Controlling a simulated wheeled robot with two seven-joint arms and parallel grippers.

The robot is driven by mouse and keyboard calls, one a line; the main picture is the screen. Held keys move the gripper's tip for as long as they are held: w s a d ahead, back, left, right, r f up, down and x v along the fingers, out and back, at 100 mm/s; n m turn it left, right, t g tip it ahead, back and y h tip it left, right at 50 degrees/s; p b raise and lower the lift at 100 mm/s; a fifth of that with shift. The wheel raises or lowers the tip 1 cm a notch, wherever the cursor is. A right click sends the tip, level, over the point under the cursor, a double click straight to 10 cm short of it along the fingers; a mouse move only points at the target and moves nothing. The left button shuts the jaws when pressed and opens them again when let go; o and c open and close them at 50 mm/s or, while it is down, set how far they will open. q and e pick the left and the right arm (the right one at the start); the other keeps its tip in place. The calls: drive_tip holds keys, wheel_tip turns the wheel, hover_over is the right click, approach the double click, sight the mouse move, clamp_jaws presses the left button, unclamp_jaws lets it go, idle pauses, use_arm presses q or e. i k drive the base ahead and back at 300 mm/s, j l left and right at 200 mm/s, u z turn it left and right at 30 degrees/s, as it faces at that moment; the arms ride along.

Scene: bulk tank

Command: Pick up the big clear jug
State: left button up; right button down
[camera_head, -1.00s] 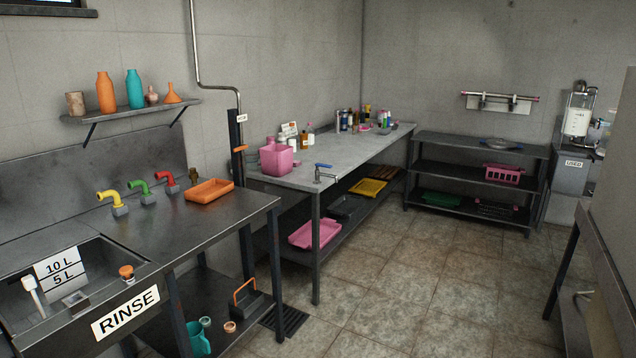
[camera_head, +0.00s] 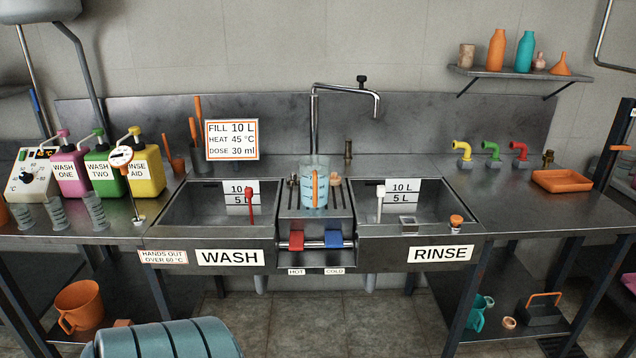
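Small clear measuring cups (camera_head: 57,213) stand on the left counter and look much smaller. Neither of my grippers is in view.
The wash sink (camera_head: 190,208) lies left of the jug and the rinse sink (camera_head: 450,212) right of it. A curved tap (camera_head: 345,88) hangs above. Red (camera_head: 297,240) and blue (camera_head: 333,238) handles sit below the jug. A ribbed blue-grey drum (camera_head: 165,340) stands at the front left.

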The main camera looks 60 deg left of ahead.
sight(314, 170)
drive_tip(key=u, duration=1.85)
